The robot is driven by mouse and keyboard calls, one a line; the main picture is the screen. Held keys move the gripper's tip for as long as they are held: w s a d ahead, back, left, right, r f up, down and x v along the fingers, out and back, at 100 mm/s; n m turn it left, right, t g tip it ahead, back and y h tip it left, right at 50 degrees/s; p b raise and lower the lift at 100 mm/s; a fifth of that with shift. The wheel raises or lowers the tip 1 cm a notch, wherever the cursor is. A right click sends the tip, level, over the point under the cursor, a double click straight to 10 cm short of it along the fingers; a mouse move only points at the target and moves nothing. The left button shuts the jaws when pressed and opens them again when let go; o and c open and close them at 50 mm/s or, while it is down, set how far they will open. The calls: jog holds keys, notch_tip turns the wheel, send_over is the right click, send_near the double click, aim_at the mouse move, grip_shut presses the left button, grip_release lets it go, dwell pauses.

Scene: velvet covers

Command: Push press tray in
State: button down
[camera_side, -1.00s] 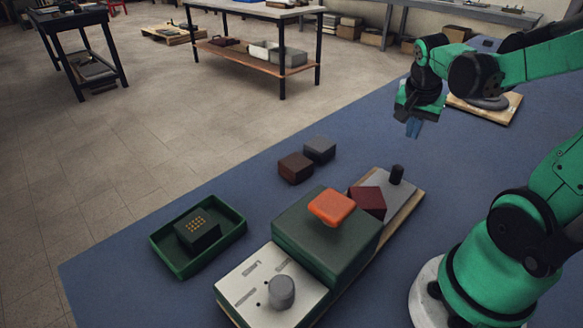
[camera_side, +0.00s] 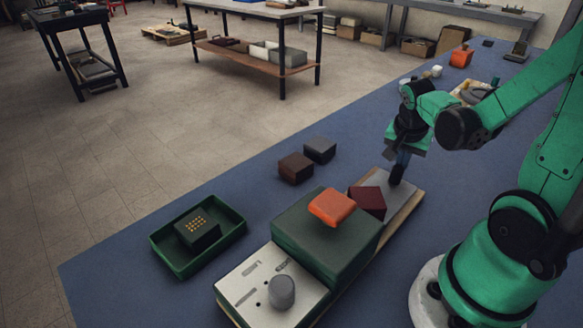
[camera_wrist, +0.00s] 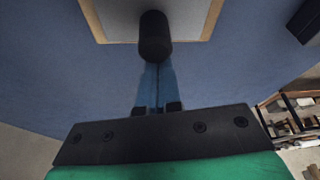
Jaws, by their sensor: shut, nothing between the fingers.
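The press is a green block (camera_side: 315,248) with an orange pad on top (camera_side: 332,207), standing on a long board. Its tray (camera_side: 408,199) sticks out at the right end and carries a dark red block (camera_side: 367,201). A black upright knob stands at the tray's outer end; it shows in the wrist view (camera_wrist: 155,37). My gripper (camera_side: 400,170) is shut and empty, its fingers down at the knob's outer side. In the wrist view the blue fingertips (camera_wrist: 154,80) meet the knob's near edge; I cannot tell whether they touch it.
A grey knob (camera_side: 281,291) stands on the light plate at the press's near end. A green tray (camera_side: 236,239) holds a dark block with gold dots. A brown block (camera_side: 295,168) and a grey block (camera_side: 320,150) lie behind the press on the blue mat.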

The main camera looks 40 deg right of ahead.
aim_at(382, 189)
jog(key=a, duration=0.7)
jog(key=shift+a, duration=0.3)
jog(key=shift+d, duration=0.15)
